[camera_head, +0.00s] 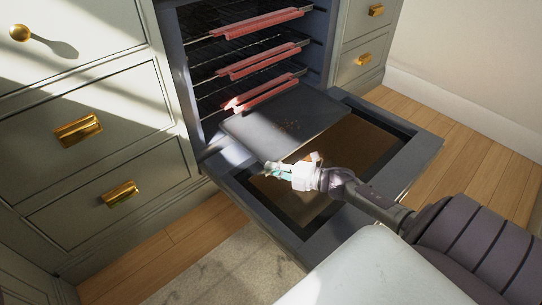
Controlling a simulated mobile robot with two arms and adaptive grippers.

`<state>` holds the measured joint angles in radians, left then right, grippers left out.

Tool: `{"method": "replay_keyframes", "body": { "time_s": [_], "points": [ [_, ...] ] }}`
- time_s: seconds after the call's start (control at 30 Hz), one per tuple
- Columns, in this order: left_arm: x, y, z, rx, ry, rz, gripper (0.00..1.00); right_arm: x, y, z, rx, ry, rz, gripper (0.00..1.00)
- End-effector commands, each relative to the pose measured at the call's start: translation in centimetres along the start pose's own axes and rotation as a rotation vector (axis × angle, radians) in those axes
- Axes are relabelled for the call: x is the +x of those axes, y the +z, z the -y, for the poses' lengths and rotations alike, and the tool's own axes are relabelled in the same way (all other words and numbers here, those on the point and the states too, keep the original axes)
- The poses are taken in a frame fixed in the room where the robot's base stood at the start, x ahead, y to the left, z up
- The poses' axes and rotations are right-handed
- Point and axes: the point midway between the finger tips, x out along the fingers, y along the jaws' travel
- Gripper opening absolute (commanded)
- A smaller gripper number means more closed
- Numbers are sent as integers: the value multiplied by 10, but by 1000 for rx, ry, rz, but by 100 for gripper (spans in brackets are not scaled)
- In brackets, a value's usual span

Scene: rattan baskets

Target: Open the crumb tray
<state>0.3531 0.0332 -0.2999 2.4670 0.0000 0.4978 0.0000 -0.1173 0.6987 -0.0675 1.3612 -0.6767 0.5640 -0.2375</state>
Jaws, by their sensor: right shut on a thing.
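The tray's back end is inside the oven and hidden. My left gripper is not in view.
Oven racks with red front guards (262,63) are above the tray. Cabinet drawers with brass handles (120,194) flank the oven. A rug (215,275) lies on the wooden floor, which is open at the right.

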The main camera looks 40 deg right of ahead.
Motion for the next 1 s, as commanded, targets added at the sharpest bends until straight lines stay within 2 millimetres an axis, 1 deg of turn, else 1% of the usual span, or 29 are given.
{"method": "replay_keyframes", "body": {
  "time_s": [0.43,0.47,0.6,0.63,0.9,1.0],
  "points": [
    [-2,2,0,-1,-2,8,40,-2,-1,1,0,0,-2,0],
    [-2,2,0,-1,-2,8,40,-2,-1,1,0,0,-2,13],
    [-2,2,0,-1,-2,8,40,-2,-1,1,0,0,-2,37],
    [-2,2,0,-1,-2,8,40,-2,-1,1,0,0,-1,38],
    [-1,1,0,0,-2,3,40,-3,-1,0,0,0,-1,38],
    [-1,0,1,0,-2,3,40,-8,-1,2,1,-2,-1,38]
  ]
}}
